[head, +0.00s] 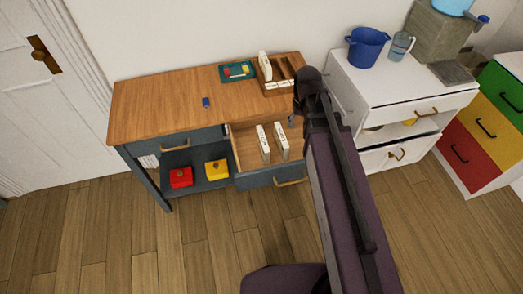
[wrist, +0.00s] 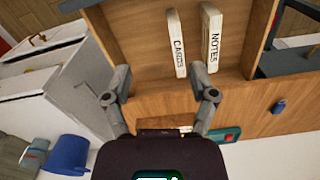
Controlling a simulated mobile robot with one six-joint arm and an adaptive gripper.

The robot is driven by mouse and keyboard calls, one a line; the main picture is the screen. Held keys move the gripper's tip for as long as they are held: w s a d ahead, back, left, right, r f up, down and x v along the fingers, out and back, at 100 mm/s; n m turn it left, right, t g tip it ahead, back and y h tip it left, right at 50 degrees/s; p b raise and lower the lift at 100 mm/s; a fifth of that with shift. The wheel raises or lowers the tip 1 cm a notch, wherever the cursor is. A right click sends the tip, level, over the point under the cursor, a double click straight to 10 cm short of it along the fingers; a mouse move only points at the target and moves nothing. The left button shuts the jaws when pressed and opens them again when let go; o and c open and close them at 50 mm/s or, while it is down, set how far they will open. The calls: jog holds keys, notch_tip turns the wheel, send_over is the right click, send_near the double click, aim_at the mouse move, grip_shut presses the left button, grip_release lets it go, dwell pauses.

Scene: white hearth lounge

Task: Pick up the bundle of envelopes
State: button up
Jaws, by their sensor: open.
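No bundle readable as envelopes shows. Two upright pale bundles stand in the open drawer (head: 243,155): one labelled NOTES (wrist: 210,38) and one labelled CARDS (wrist: 176,45). In the head view NOTES (head: 263,143) is left and CARDS (head: 281,141) right. Another pale bundle (head: 264,66) stands in a wooden rack (head: 285,85) on the desk; its label is unreadable. In the wrist view my gripper (wrist: 160,78) is open and empty, fingers apart, by the drawer's inner end. In the head view my gripper (head: 296,112) is mostly hidden by my arm near the rack.
The wooden desk top (head: 160,105) holds a teal tray (head: 237,71) and a small blue object (head: 206,102). Red (head: 181,177) and yellow (head: 216,170) boxes sit on the shelf below. A white cabinet (head: 370,90) with a blue bucket (head: 366,48) stands right.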

jog(key=n+b, duration=0.2)
jog(key=b, duration=0.4)
send_over(263, 139)
notch_tip(263, 139, down, 8)
jog(key=r, duration=0.1)
jog(key=shift+f, duration=0.3)
jog(key=shift+f, duration=0.15)
notch_tip(263, 139, down, 8)
jog(key=b, duration=0.8)
jog(key=shift+f+b, duration=0.15)
jog(key=shift+b, duration=0.25)
jog(key=shift+f, duration=0.15)
jog(key=shift+w+f+b, duration=0.1)
jog(key=shift+f+b, duration=2.35)
jog(key=shift+b, duration=0.15)
grip_shut()
